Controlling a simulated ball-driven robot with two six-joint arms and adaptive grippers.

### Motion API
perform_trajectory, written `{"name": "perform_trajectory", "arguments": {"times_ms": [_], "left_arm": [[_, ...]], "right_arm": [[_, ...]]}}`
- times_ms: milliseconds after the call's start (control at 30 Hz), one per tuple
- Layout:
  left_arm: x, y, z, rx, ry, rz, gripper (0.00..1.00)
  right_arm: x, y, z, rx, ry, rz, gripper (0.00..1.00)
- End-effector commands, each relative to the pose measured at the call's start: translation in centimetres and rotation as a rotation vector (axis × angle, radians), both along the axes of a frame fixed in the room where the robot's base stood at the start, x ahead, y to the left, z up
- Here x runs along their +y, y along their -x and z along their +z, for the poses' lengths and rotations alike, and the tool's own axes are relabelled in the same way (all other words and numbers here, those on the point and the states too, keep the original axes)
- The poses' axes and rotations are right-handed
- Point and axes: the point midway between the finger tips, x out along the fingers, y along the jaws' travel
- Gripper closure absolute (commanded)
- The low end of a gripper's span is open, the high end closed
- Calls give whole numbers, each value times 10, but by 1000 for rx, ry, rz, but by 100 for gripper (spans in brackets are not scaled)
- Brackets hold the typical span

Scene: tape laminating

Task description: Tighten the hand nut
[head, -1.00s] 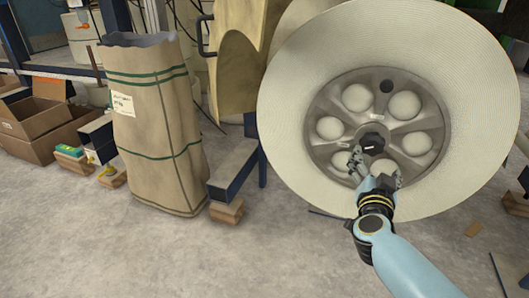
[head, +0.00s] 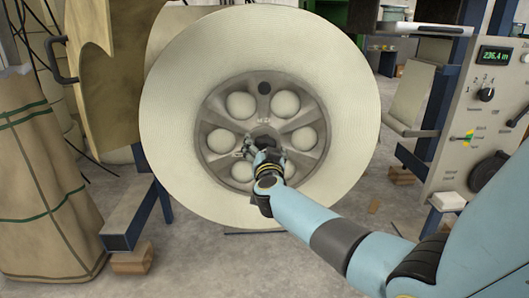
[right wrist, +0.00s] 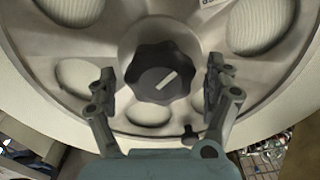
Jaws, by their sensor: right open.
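The hand nut is a black lobed knob with a white line on its face. It sits at the hub of the metal reel flange (head: 212,143). In the right wrist view the hand nut (right wrist: 163,73) shows clearly between my right gripper's fingers (right wrist: 160,88), with a gap on both sides. In the head view my right gripper (head: 264,153) is in front of the hub and hides much of the hand nut (head: 265,141). The right gripper is open and empty. My left gripper is not in view.
The large cream tape roll (head: 345,110) surrounds the flange. A control panel (head: 480,125) with a green display stands at the right. A brown paper sack (head: 45,190) and a blue metal beam (head: 125,230) are at the left. The front floor is bare concrete.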

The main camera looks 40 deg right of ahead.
Motion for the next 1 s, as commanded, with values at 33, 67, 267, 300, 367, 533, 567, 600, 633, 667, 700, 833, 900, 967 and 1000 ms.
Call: {"name": "perform_trajectory", "arguments": {"times_ms": [33, 67, 267, 300, 367, 533, 567, 600, 633, 667, 700, 833, 900, 967, 1000], "left_arm": [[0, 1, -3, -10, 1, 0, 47], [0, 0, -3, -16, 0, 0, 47], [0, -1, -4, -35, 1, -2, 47], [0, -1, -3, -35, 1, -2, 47], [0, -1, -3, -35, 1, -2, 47], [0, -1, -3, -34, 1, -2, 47], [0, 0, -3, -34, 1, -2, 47], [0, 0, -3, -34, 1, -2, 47], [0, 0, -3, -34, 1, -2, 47], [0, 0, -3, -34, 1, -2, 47], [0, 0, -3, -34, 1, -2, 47], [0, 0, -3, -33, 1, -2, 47], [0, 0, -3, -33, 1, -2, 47], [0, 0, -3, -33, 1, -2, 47], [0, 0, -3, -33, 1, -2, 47]], "right_arm": [[-2, -2, -2, 1, 0, 0, 14], [-2, -3, -1, 1, 0, 0, 14], [-4, -6, 0, 0, 0, 0, 14], [-3, -6, 0, 0, 0, 0, 14], [-3, -6, 1, 0, 0, 0, 14], [-3, -6, 0, 0, 0, 0, 29], [-3, -6, 0, 0, 0, 0, 33], [-3, -6, 0, 0, 0, 0, 38], [-3, -6, 0, 0, 0, 0, 42], [-3, -6, 0, 0, 0, 0, 46], [-3, -6, 0, 0, 0, 0, 51], [-3, -5, 0, 0, 0, 0, 68], [-3, -5, 0, 0, 0, 0, 70], [-3, -5, 0, -1, -1, 0, 70], [-3, -6, 0, -2, -3, 0, 70]]}}
